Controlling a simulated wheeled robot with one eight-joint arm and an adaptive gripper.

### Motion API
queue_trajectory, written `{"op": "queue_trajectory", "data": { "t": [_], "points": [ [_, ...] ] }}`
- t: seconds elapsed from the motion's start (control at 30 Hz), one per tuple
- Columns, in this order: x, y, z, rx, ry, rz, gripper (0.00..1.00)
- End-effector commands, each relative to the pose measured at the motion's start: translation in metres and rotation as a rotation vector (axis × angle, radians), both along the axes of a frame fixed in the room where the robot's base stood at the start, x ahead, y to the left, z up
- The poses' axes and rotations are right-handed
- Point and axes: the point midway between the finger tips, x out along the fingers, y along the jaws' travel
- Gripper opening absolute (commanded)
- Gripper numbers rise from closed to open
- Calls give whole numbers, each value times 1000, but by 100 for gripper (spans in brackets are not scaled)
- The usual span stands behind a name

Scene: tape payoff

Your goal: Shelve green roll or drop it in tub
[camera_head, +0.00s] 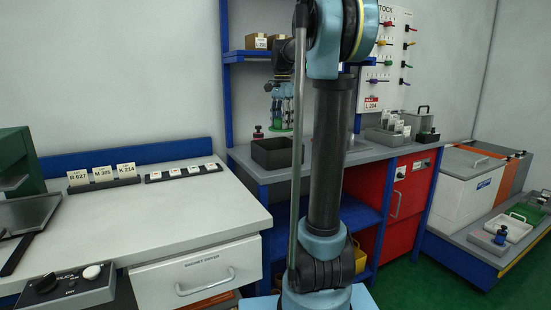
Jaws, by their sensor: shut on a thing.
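My gripper (281,122) hangs pointing down in the middle of the view, behind my own arm's links. Its fingers are shut on the green roll (280,129), which shows only as a thin green edge at the fingertips. The roll is above a black open tub (271,163) on the grey bench; the distance between them is hard to tell. The inside of the tub is dark. A blue shelf (245,57) is higher up behind the gripper, with small brown boxes (257,41) on it.
Grey bins (386,137) sit to the right on the bench.

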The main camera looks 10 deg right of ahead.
Motion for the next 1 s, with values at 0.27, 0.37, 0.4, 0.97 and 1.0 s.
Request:
{"op": "queue_trajectory", "data": {
  "t": [0.27, 0.37, 0.4, 0.97, 1.0],
  "points": [
    [0, 0, -23, 0, 0, 0, 17],
    [0, -1, -34, 0, 0, 0, 17],
    [0, -1, -39, 0, 0, 0, 17],
    [0, -1, -64, 0, 0, -1, 17],
    [0, -1, -64, 0, 0, -1, 17]
  ]
}}
